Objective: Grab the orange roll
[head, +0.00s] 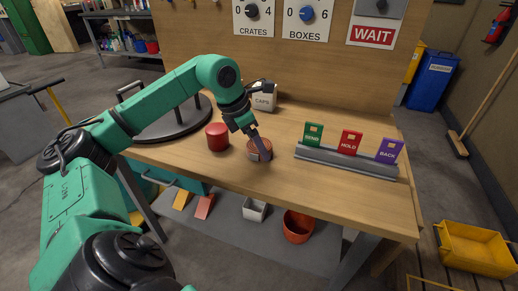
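The orange roll (252,155) is a short, brownish-orange cylinder standing on the wooden workbench (330,195), near the front edge. My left gripper (262,149) reaches down to it from above, with a dark finger crossing the front of the roll. The finger hides part of the roll. I cannot tell whether the fingers are closed on it. The roll appears to rest on the bench top. My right gripper is not in view.
A red cylinder (217,136) stands just left of the roll. A grey rack (345,163) with green, red and purple cards is to the right. A CAPS box (265,97) stands behind, and a black round stand (172,122) is at left. The bench's front middle is clear.

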